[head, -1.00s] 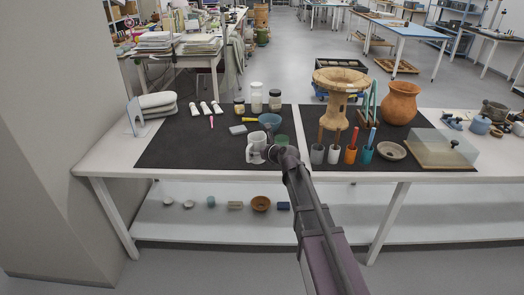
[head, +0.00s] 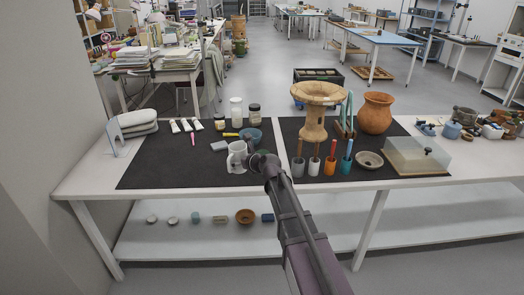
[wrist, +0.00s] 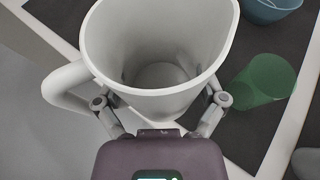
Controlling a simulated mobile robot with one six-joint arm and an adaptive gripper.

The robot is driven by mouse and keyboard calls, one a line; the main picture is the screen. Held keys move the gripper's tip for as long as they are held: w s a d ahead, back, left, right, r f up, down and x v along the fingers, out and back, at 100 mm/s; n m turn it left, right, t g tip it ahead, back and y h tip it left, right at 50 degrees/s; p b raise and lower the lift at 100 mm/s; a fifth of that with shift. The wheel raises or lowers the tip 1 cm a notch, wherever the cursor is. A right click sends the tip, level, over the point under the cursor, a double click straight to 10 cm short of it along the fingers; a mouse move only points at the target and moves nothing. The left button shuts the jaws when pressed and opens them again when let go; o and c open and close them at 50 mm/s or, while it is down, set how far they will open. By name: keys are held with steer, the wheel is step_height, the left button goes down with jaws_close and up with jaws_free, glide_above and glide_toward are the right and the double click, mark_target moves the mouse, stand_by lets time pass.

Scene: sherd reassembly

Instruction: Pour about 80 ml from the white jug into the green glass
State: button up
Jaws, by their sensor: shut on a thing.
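The white jug (head: 237,158) stands upright at the front of the dark mat in the head view, its handle to the left. My gripper (head: 254,161) is shut on it from the right and front. In the wrist view the jug (wrist: 158,50) fills the middle, mouth open towards the camera, with a finger on each side. Its inside looks grey; I cannot tell whether it holds liquid, or whether its base touches the mat. The green glass (wrist: 264,79) shows to the right of the jug in the wrist view, apart from it. In the head view my gripper hides the glass.
A blue bowl (head: 252,136) is just behind the jug. Several jars (head: 236,112) stand farther back. Holders with coloured handles (head: 330,165), a shallow bowl (head: 369,160) and a clay stand (head: 316,108) are to the right. The left part of the mat (head: 155,165) is clear.

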step_height(320, 180, up, 33)
steer(key=p, duration=3.2)
steer(key=shift+f, duration=0.15)
steer(key=shift+a, duration=0.1)
